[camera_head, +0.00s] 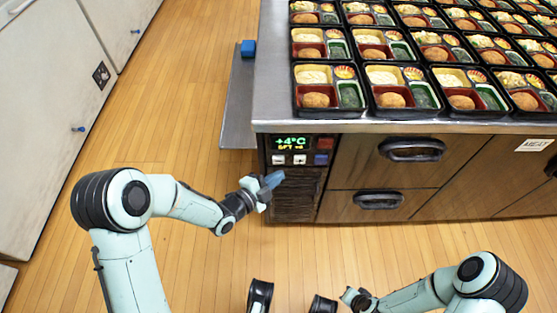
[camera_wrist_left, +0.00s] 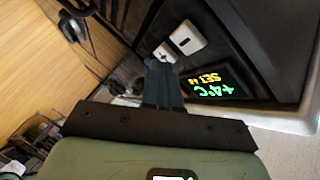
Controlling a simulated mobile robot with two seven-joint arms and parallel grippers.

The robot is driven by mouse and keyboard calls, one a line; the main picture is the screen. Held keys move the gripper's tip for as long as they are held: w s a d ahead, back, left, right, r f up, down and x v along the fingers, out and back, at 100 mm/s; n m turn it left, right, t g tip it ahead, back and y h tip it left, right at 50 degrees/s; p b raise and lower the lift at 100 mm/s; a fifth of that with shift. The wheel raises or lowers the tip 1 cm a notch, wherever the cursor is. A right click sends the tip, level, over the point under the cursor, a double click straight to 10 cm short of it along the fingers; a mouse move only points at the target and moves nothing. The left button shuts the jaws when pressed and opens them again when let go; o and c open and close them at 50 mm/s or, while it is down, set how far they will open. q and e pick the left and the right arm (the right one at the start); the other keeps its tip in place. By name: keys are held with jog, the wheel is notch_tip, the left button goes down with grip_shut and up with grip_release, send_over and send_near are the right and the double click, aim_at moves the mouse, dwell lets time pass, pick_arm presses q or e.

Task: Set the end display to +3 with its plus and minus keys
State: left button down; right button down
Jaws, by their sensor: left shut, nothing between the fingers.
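The end display (camera_head: 290,142) on the counter's end panel shows green "+4°C" with a smaller SET line below, whose value is too small to read surely. It shows upside down in the left wrist view (camera_wrist_left: 212,88). Below it sit two white keys: the minus key (camera_head: 279,159) and the plus key (camera_head: 299,160). The wrist view shows the minus key (camera_wrist_left: 187,38) and the plus key (camera_wrist_left: 164,53). My left gripper (camera_head: 272,180) is shut and empty, below the keys. Its tips (camera_wrist_left: 160,68) overlap the plus key's edge; contact cannot be told. My right gripper (camera_head: 352,297) is small at the bottom.
A red block (camera_head: 324,143) and a blue block (camera_head: 321,158) sit right of the display. Dark drawers with handles (camera_head: 412,149) lie further right. Filled bento trays (camera_head: 318,114) cover the metal counter (camera_head: 275,80). A side shelf (camera_head: 237,105) juts out left. The wooden floor is open.

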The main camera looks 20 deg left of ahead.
aim_at(284, 162)
pick_arm(q)
jog(key=shift+w+a, duration=0.25)
jog(key=shift+w, duration=0.6)
jog(key=shift+f, duration=0.1)
dwell(1.4)
jog(key=shift+w+a+b, duration=0.1)
jog(key=shift+w+b, duration=0.3)
jog(key=shift+w+a, duration=0.15)
jog(key=shift+w, duration=0.25)
dwell(0.6)
jog(key=shift+s, duration=0.1)
jog(key=shift+s+d+b, duration=0.25)
jog(key=shift+s+b, duration=0.05)
jog(key=shift+s, duration=0.45)
jog(key=shift+s+d, duration=0.25)
jog(key=shift+s, duration=0.55)
jog(key=shift+s+d, duration=0.2)
jog(key=shift+s, duration=0.6)
jog(key=shift+s+d, duration=0.25)
jog(key=shift+s, duration=0.55)
